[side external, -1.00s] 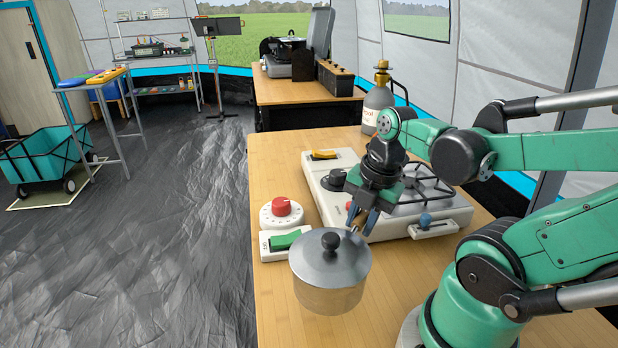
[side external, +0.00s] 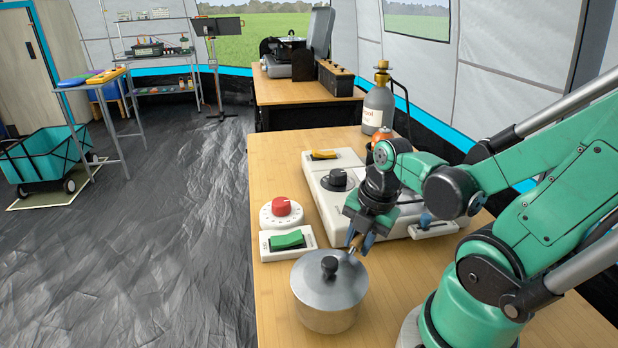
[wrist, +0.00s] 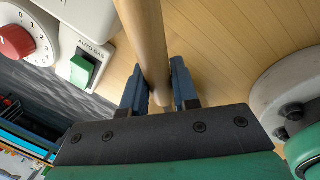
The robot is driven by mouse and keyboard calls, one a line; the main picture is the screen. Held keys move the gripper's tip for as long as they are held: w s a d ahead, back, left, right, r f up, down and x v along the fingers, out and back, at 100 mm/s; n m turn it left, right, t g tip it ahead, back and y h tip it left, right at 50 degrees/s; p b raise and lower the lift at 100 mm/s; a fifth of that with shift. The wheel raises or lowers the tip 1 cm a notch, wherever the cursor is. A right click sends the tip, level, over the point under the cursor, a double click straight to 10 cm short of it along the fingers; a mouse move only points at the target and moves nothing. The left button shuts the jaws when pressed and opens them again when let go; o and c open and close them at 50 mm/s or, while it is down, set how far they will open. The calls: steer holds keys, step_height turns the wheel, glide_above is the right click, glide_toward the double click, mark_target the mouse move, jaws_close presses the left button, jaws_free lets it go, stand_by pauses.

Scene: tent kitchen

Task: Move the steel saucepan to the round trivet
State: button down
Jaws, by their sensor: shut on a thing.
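The steel saucepan (side external: 322,310), with its lid and black knob on, is upright near the front of the wooden table in the side view. My gripper (side external: 359,242) is at its back right, shut on the wooden handle. In the wrist view the handle (wrist: 148,45) lies between the two blue fingers of my gripper (wrist: 160,92). I cannot tell whether the pan's base touches anything. The round trivet is not visible in either view.
A white stove (side external: 320,160) stands behind the pan. A red-knobbed dial (side external: 282,212) and a green switch box (side external: 287,242) sit close behind it to the left. A gas bottle (side external: 378,108) stands at the back. Bare tabletop (side external: 273,300) lies left of the pan.

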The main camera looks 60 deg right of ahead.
steer(key=c, duration=0.7)
jaws_free()
steer(key=shift+o, duration=0.2)
step_height(320, 180, up, 12)
steer(key=s, duration=0.2)
steer(key=w+a+f+m+t, duration=0.1)
steer(key=w+a+m, duration=0.3)
steer(key=m, duration=0.5)
steer(key=w+a+f+m+t, duration=0.2)
steer(key=w+a+m+t, duration=0.2)
steer(key=m, duration=0.5)
steer(key=shift+w+f, duration=0.3)
steer(key=shift+w, duration=0.5)
